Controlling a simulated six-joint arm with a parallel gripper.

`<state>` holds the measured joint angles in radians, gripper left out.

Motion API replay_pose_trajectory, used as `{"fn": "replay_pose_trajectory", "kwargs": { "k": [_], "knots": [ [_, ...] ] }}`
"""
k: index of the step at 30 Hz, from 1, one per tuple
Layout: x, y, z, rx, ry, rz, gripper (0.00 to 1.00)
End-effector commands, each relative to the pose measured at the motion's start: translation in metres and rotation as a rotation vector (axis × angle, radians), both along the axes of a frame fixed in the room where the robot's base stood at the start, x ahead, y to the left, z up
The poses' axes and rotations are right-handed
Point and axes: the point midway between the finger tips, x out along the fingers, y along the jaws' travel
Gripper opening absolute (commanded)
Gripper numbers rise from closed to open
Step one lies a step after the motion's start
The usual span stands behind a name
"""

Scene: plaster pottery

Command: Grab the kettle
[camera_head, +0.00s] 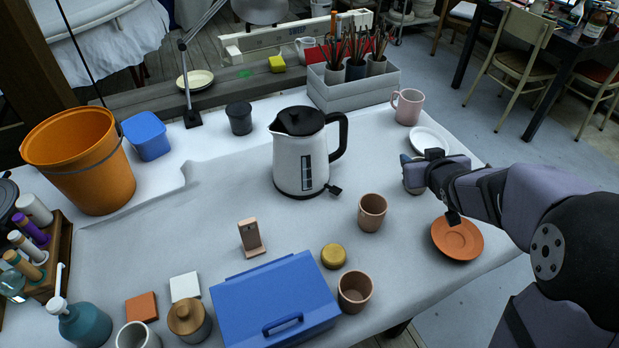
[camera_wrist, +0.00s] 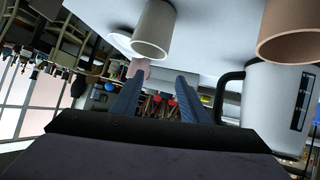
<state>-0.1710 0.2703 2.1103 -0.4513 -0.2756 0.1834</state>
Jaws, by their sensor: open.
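The white electric kettle (camera_head: 301,158) stands upright in the middle of the table, with a black lid and a black handle on its right side. In the wrist view the picture is upside down, and the kettle (camera_wrist: 278,95) is at the right with its handle toward the fingers. My gripper (camera_head: 408,162) is to the right of the kettle, apart from the handle. Its two blue-grey fingers (camera_wrist: 157,98) are spread with nothing gripped between them. My wrist partly hides the fingers in the head view.
A light cup (camera_head: 415,186) is beside my gripper, partly hidden. A brown cup (camera_head: 372,212) stands between kettle and arm. A pink mug (camera_head: 408,106), white plate (camera_head: 430,141) and orange saucer (camera_head: 458,238) are nearby. A grey brush box (camera_head: 353,92) stands behind the kettle.

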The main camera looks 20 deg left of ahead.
Motion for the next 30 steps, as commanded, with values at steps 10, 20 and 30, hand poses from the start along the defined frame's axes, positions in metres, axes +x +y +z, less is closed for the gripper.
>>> {"fn": "replay_pose_trajectory", "kwargs": {
  "k": [10,20,30],
  "knots": [
    [0.034,0.168,-0.011,0.277,-0.421,0.457,0.41],
    [0.045,0.193,-0.005,0.438,-0.387,0.423,0.41],
    [0.053,0.2,-0.006,0.443,-0.384,0.417,0.41]
  ]
}}
